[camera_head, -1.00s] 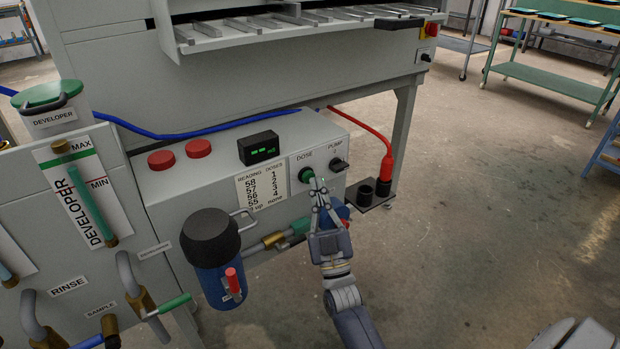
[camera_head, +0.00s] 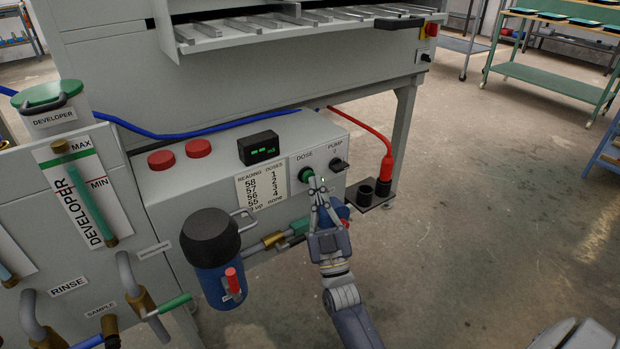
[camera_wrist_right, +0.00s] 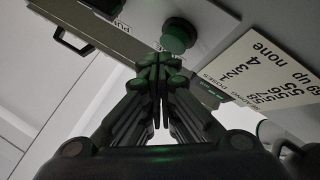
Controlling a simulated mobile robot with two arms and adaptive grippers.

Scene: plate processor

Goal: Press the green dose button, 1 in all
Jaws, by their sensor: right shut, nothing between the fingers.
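The green dose button (camera_head: 306,175) sits on the front of the grey control box, under the DOSE label. My right gripper (camera_head: 316,184) is shut and empty, with its fingertips at the button's lower right in the head view. In the right wrist view the button (camera_wrist_right: 178,36) shows just beyond the closed fingertips (camera_wrist_right: 161,62). I cannot tell for sure whether they touch it. My left gripper is not in view.
A PUMP switch (camera_head: 338,164) is right of the button. A reading-and-doses card (camera_head: 262,188) and a small green-lit display (camera_head: 259,148) are left of it. A blue filter housing (camera_head: 215,262) and pipes stand below left. Open floor lies right.

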